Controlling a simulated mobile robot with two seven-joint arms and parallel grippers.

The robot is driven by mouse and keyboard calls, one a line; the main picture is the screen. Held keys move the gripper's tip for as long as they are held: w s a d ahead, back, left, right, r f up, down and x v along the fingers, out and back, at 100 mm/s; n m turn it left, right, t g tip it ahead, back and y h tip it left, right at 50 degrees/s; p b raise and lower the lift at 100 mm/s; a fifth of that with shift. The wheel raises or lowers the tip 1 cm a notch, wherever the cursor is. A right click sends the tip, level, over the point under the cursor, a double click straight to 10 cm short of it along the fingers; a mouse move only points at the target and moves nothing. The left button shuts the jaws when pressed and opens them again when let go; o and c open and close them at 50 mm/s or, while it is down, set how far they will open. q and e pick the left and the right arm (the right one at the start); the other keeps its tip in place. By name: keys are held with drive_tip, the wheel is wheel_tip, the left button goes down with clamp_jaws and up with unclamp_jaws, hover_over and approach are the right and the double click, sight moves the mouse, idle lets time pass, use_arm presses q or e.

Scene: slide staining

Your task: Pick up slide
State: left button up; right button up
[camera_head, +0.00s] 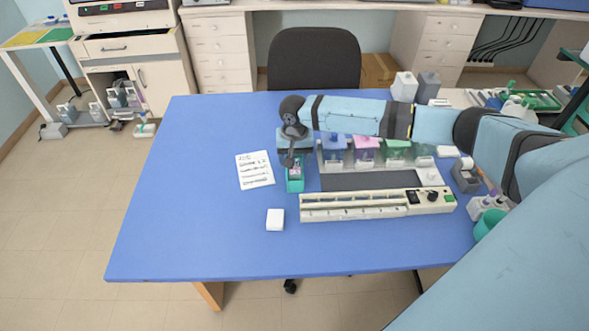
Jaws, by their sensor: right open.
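A small teal box (295,186) stands on the blue table, left of the staining jars. Something small and pale shows inside it; I cannot make out a single slide. My right gripper (289,161) points down at the back edge of the teal box, its dark fingers just above or at the box. It is open, and I see nothing held. Whether the fingers touch the contents is too small to tell. My left gripper is not in view.
A written sheet (255,170) lies left of the box and a white block (275,219) in front. Jars with blue, pink (366,146) and green lids stand to the right, behind a long cream device (370,205). The table's left side (185,200) is clear.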

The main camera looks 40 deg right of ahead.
drive_tip(key=shift+c, duration=0.2)
clamp_jaws()
drive_tip(key=shift+r, duration=0.15)
